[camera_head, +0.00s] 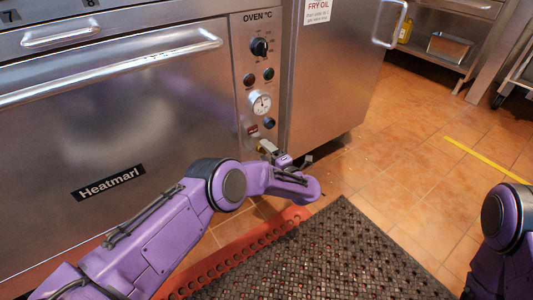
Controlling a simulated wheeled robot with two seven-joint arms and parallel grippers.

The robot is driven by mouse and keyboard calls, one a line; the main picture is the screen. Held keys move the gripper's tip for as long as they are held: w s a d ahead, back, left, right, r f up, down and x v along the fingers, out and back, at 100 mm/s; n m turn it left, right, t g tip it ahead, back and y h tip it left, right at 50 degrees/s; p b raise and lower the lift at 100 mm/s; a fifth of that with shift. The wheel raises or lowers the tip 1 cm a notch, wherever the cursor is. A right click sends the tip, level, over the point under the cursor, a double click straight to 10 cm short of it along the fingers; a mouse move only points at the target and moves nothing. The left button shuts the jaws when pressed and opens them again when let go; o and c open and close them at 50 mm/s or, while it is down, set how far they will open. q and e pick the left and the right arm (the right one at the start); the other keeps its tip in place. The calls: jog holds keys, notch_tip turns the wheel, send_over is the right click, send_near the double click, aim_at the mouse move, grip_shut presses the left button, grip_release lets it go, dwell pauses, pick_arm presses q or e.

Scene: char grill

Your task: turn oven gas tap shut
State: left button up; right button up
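The oven (120,130) is a steel unit with a control panel marked "OVEN °C" at its right side. A small yellowish part (262,147), which looks like the gas tap, shows low on the panel. It is partly covered by my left gripper. My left gripper (271,149) is at the panel's lower end, right at this yellowish part. Its fingers are small and partly hidden by my wrist, so I cannot tell whether they are open, shut or touching the tap. My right arm shows at the right edge; its gripper is out of view.
Above the tap are a black knob (259,47), a round gauge (260,104) and a red switch (253,130). A steel cabinet (335,80) stands right of the panel. A dark mat (325,260) lies in front; tiled floor (420,150) is open at right.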

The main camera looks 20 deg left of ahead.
pick_arm(q)
jog(key=shift+s+d+r, duration=0.1)
jog(key=shift+s+d, duration=0.1)
jog(key=shift+d, duration=0.1)
jog(key=p+v, duration=0.3)
jog(key=v, duration=0.6)
jog(key=shift+s+d+p, duration=0.3)
jog(key=shift+p, duration=0.1)
pick_arm(e)
jog(key=s+a+r+g+y, duration=0.1)
jog(key=s+a+r, duration=0.1)
jog(key=a+r, duration=0.1)
jog(key=shift+s+a+r+m, duration=0.2)
jog(key=shift+r+m, duration=0.2)
jog(key=shift+r, duration=0.35)
